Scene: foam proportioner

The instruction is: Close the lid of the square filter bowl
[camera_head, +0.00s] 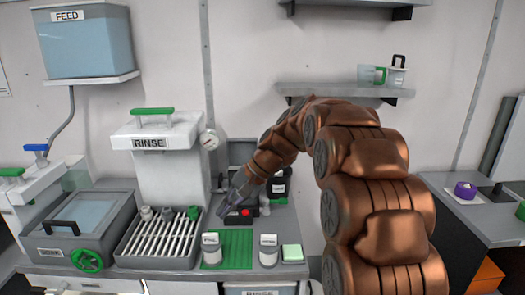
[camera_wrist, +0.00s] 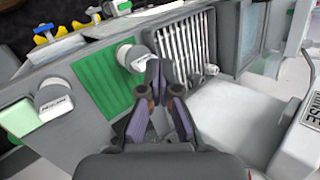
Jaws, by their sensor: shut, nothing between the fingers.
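No part is labelled plainly as the square filter bowl. A dark upright panel (camera_head: 241,152) stands at the back of the bench behind my arm; it may be a raised lid, but my arm hides much of what lies below it. My gripper (camera_head: 224,210) points down to the left, in front of that area and beside a black box with a red button (camera_head: 245,212). In the wrist view my gripper (camera_wrist: 158,75) has its fingertips together, with nothing between them, above the bench near a white-lidded jar (camera_wrist: 133,57).
A slatted rack (camera_head: 160,235) and a grey basin with a green handwheel (camera_head: 75,225) stand left. A green mat (camera_head: 232,248), lidded jars (camera_head: 268,248) and a green-topped block (camera_head: 291,253) lie in front. The RINSE tank (camera_head: 160,165) rises behind the rack.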

